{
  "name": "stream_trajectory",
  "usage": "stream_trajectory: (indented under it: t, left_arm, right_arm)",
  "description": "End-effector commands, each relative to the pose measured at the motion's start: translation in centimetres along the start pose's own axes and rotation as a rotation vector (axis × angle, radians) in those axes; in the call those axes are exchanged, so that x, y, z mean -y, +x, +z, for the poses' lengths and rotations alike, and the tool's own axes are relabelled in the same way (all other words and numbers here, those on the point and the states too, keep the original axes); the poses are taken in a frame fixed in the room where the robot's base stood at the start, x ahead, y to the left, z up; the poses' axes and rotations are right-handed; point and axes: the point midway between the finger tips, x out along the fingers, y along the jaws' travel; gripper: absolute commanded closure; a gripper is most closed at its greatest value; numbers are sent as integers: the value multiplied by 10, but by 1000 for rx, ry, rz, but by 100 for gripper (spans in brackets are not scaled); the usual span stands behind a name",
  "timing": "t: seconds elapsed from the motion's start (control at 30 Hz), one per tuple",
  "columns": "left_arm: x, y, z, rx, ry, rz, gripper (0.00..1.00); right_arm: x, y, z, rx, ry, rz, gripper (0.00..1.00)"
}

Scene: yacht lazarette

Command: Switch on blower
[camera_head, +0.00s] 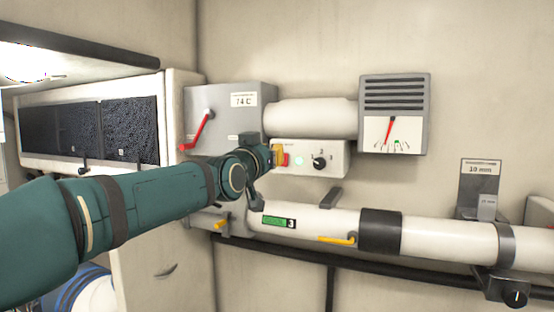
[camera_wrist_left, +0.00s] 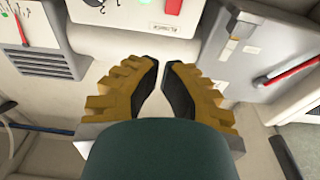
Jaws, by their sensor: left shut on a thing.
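The blower control box (camera_head: 325,158) is a pale box on the wall with a red switch (camera_head: 286,159), a small green light (camera_head: 299,160) and a black rotary knob (camera_head: 319,163). My left gripper (camera_head: 279,155) is at the box's left end, beside the red switch. In the left wrist view, its yellow fingers (camera_wrist_left: 165,77) are close together with a narrow gap. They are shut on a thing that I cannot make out. The red switch (camera_wrist_left: 173,5) shows beyond the fingertips at the top edge. My right gripper is not in view.
A grey box (camera_head: 228,105) with a red lever (camera_head: 199,131) is left of the control box. A white duct (camera_head: 310,117) runs above to a vented gauge (camera_head: 395,112). A white pipe (camera_head: 325,222) with yellow handles runs below.

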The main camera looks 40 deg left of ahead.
Motion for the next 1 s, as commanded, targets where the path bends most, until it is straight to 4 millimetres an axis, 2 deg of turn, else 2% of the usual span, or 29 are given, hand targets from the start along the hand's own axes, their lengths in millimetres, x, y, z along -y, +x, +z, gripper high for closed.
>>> stream_trajectory:
  t: [0.1,0.3,1.0]
  left_arm:
    - [0,-18,-7,-5,0,0,100]
    - [0,-30,-11,-2,-1,0,100]
    - [0,-31,-11,-2,0,0,100]
  right_arm:
    - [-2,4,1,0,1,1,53]
    - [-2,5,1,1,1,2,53]
    - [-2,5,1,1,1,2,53]
